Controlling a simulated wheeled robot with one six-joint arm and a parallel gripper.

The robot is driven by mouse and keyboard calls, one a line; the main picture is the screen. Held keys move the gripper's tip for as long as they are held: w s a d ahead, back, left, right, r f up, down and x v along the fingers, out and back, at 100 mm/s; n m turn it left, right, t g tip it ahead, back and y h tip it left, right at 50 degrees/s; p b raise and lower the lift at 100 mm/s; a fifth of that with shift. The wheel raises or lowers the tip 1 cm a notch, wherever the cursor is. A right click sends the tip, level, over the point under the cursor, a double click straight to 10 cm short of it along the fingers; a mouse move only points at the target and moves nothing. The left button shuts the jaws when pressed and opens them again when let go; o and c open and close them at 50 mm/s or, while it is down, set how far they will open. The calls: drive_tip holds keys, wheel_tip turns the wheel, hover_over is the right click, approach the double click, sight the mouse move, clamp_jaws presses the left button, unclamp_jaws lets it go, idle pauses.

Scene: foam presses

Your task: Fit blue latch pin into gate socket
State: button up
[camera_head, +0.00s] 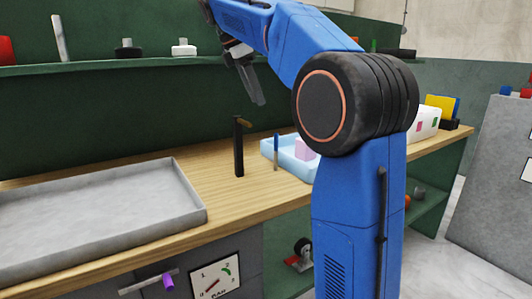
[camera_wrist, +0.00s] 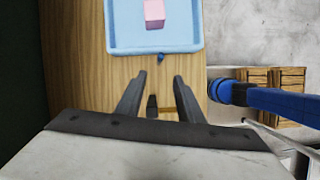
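A thin upright pin with a blue upper part (camera_head: 276,148) stands on the wooden counter beside a light blue tray; I take it for the blue latch pin. In the wrist view its small dark blue top (camera_wrist: 161,57) shows just beyond my fingertips, near the tray's edge. My gripper (camera_head: 258,98) hangs high above the counter, in front of the green back wall. In the wrist view my gripper (camera_wrist: 159,77) is open, with nothing between its fingers. I cannot tell which part is the gate socket; a black post with a brown top (camera_head: 239,150) stands left of the pin.
The light blue tray (camera_head: 268,152) holds a pink block (camera_head: 304,149). A large grey tray (camera_head: 190,207) fills the counter's left. A shelf (camera_head: 90,66) with small items runs behind. Bare wood surrounds the post.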

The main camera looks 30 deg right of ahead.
approach(276, 152)
drive_tip(key=d, duration=0.2)
drive_tip(key=shift+x, duration=2.85)
drive_tip(key=shift+w, duration=0.2)
clamp_jaws()
